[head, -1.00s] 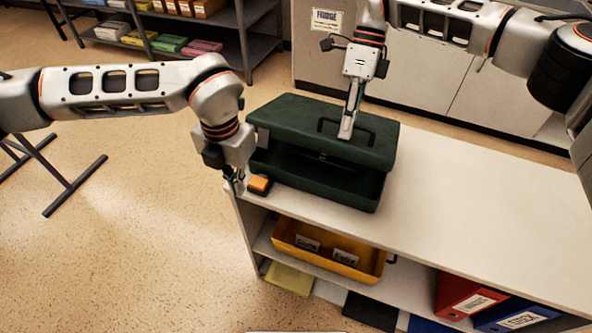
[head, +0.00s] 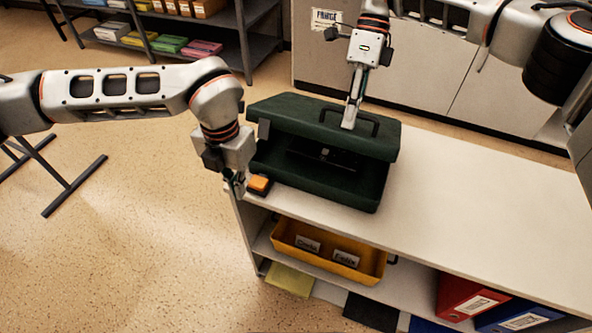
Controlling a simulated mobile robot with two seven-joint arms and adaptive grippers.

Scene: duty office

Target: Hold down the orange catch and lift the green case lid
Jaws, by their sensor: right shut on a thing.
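The dark green case (head: 310,183) stands on the white shelf top. Its lid (head: 290,118) is tilted partly up, with a dark gap along the front. The orange catch (head: 259,183) sits on a dark base at the shelf top's left corner, beside the case. My left gripper (head: 236,186) points down just left of the catch. Its fingers are small and partly hidden, so its opening and any contact with the catch are unclear.
The white shelf top (head: 470,208) is clear to the right of the case. Below are a yellow tray (head: 291,250) with labels, and red (head: 465,297) and blue (head: 515,314) binders. A grey rack (head: 240,47) stands behind at left.

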